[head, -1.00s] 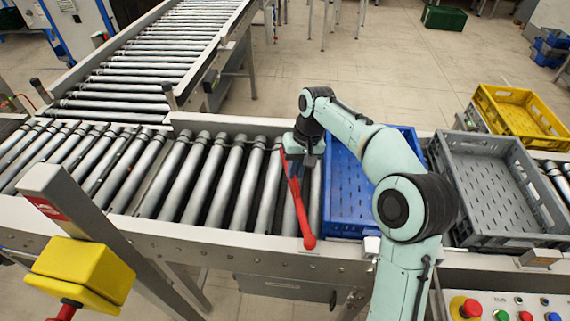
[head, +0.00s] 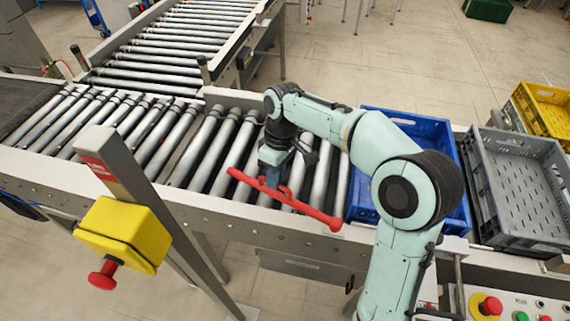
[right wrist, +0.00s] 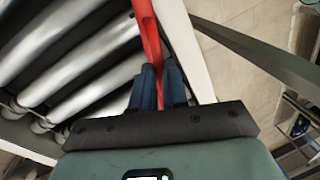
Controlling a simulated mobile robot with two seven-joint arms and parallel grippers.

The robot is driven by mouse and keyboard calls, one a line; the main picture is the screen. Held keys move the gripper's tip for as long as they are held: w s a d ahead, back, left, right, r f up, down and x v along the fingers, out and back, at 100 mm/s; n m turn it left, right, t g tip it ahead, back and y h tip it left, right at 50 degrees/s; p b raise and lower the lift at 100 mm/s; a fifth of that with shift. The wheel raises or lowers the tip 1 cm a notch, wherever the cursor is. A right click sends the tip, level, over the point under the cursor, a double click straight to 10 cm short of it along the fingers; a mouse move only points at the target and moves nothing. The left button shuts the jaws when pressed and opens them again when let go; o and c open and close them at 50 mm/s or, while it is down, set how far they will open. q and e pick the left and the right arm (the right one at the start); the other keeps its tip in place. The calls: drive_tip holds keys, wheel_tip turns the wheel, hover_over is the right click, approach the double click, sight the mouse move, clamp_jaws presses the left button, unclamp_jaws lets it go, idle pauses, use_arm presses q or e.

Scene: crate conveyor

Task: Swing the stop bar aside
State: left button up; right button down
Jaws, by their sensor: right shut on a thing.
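The red stop bar (head: 300,205) lies slantwise over the rollers in the head view, its round pivot end at the conveyor's near rail and its other end pointing left and away. My right gripper (head: 272,180) is shut on the bar between its middle and its free end. In the right wrist view the bar (right wrist: 146,35) runs up from between the blue fingers (right wrist: 158,88). The blue crate (head: 405,125) stands on the rollers to the right of the bar, partly hidden by my right arm. My left gripper is not in view.
A grey crate (head: 480,185) and a yellow crate (head: 565,100) stand farther right. The rollers (head: 205,150) left of the bar are empty. A post with a yellow emergency-stop box (head: 125,232) stands at the near left. A button panel (head: 510,305) is at the lower right.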

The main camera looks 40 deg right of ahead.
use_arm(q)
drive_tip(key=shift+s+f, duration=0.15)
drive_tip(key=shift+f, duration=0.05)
use_arm(e)
drive_tip(key=shift+s+a+n+g, duration=0.1)
drive_tip(key=shift+s+a+n, duration=0.45)
drive_tip(key=shift+a, duration=0.25)
drive_tip(key=shift+s+a+n+g, duration=0.1)
drive_tip(key=shift+s+a+n, duration=0.25)
drive_tip(key=shift+a+n, duration=0.4)
drive_tip(key=shift+s+a+n+g, duration=0.1)
drive_tip(key=shift+s+a+n, duration=0.4)
drive_tip(key=shift+a, duration=0.35)
drive_tip(key=c, duration=1.1)
unclamp_jaws()
drive_tip(key=shift+c, duration=0.2)
use_arm(q)
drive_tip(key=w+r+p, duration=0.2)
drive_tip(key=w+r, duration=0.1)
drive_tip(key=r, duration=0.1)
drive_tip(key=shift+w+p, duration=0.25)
drive_tip(key=shift+p, duration=0.1)
use_arm(e)
drive_tip(key=v, duration=1.3)
drive_tip(key=shift+a+r, duration=0.2)
